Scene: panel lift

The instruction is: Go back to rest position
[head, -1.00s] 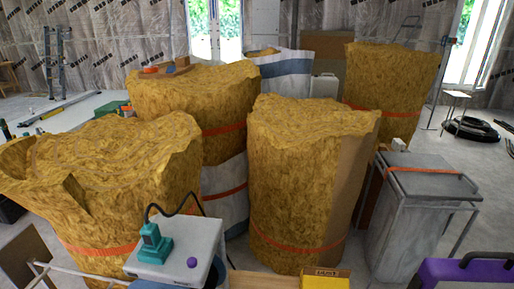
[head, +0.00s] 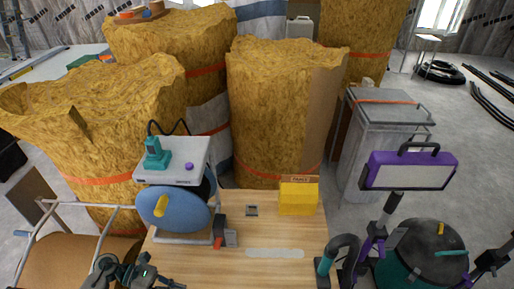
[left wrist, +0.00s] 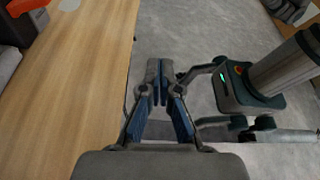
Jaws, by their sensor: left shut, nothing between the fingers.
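My left gripper (left wrist: 160,85) is shut and empty in the left wrist view, its two fingers close together over the grey floor. It hangs beside the long edge of a wooden table (left wrist: 65,80), clear of it. Dark parts at the lower left of the head view look like mine, but their gripper fingers are hard to make out there. I cannot make out my right gripper in either view. The table also shows at the bottom of the head view (head: 275,235).
A blue drum-like thing (head: 172,212) and a yellow box (head: 298,198) are on the table. A purple-framed panel (head: 408,172) and a dark round machine (head: 425,250) are on the right. Several large yellow-brown bags (head: 280,110) stand behind.

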